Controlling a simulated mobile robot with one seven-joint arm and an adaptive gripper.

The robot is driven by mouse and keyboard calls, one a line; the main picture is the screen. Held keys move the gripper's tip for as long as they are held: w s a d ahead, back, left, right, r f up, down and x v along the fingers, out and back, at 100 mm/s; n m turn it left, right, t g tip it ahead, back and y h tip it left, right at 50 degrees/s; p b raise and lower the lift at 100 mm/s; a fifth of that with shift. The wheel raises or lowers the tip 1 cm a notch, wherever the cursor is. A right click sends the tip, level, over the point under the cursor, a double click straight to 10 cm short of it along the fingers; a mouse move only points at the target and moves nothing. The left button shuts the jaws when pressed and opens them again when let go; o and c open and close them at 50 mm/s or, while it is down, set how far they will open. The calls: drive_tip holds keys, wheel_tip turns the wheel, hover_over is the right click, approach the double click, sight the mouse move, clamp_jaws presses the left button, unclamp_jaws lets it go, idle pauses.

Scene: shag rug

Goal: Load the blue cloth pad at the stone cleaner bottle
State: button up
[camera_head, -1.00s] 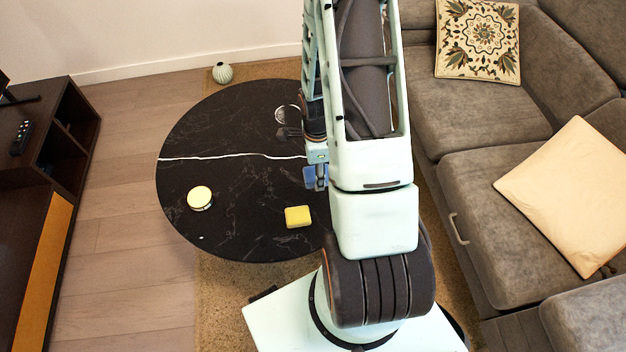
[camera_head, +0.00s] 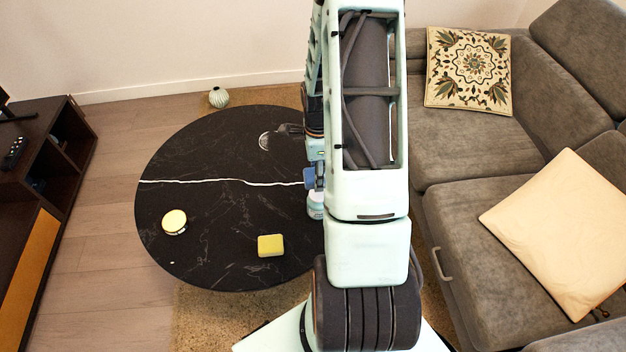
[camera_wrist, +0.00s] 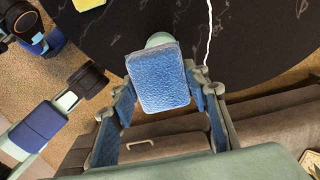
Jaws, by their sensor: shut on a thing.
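The blue cloth pad (camera_wrist: 157,78) is a textured, rounded block between my fingers. My gripper (camera_wrist: 160,100) is shut on it, with a blue-padded finger at each side. In the head view the pad (camera_head: 309,178) shows as a small blue patch beside my arm, over the right side of the black table. A pale bottle-like thing (camera_head: 316,205), perhaps the stone cleaner bottle, shows just below it, partly hidden by my arm. In the wrist view a pale green rounded top (camera_wrist: 160,40) shows behind the pad. I cannot tell whether they touch.
The round black table (camera_head: 210,200) also carries a yellow sponge (camera_head: 270,245), a pale round tin (camera_head: 174,221) and a clear round item (camera_head: 265,141). A grey sofa (camera_head: 460,210) stands close on the right. A dark cabinet (camera_head: 45,180) is at left. The table's left half is mostly clear.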

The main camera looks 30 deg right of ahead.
sight(319, 194)
drive_tip(key=shift+d, duration=0.3)
drive_tip(key=shift+f, duration=0.15)
drive_tip(key=shift+f+b, duration=1.95)
drive_tip(key=shift+f, duration=0.8)
drive_tip(key=shift+f+b, duration=0.55)
drive_tip(key=shift+r+p, duration=2.35)
drive_tip(key=shift+r, duration=1.2)
drive_tip(key=shift+w, duration=0.1)
